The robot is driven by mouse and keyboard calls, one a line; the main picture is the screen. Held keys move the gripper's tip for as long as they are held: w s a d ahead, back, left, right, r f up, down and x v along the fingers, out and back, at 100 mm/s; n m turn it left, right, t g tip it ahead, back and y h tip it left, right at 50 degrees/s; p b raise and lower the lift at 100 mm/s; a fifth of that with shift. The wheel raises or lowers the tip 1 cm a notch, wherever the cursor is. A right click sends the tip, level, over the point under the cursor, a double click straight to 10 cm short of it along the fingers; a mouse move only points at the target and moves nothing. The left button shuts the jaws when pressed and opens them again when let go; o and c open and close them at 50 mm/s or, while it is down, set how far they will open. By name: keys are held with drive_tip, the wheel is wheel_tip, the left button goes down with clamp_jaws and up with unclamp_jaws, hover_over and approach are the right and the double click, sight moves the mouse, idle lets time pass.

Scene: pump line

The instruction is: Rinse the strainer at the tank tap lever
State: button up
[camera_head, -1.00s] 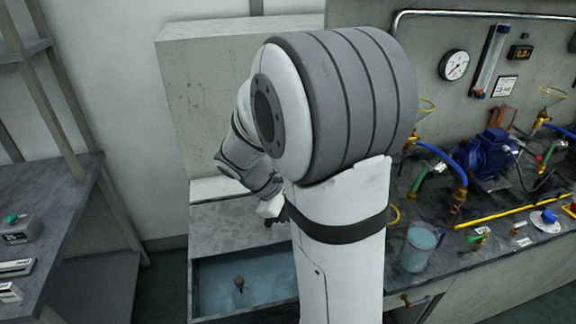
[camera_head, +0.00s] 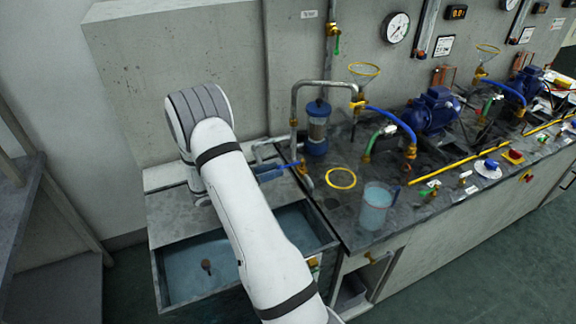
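The open tank (camera_head: 157,283) holds bluish water, with a small dark knob-like piece (camera_head: 207,266) in it. At its back right, pipework carries a blue lever-like part (camera_head: 291,165), which looks like the tap lever. A blue cylindrical part (camera_head: 268,173) lies beside it, partly behind my arm. I cannot make out a strainer for certain. A clear cylinder with blue ends (camera_head: 317,128) stands upright on the bench by the pipe and may be the strainer housing. My arm crosses over the tank; its own links hide my gripper, so its hold does not show.
On the bench are a yellow ring (camera_head: 341,178), a beaker of bluish liquid (camera_head: 375,206) and a blue pump (camera_head: 432,110) with hoses. A yellow-rimmed funnel (camera_head: 363,70) stands behind. A shelf (camera_head: 25,180) is at the left. Floor at the lower right is clear.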

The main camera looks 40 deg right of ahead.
sight(283, 167)
drive_tip(key=x, duration=0.5)
drive_tip(key=shift+s+d+p, duration=0.1)
drive_tip(key=shift+d+p, duration=0.25)
drive_tip(key=shift+d, duration=0.05)
drive_tip(key=shift+c, duration=0.4)
clamp_jaws()
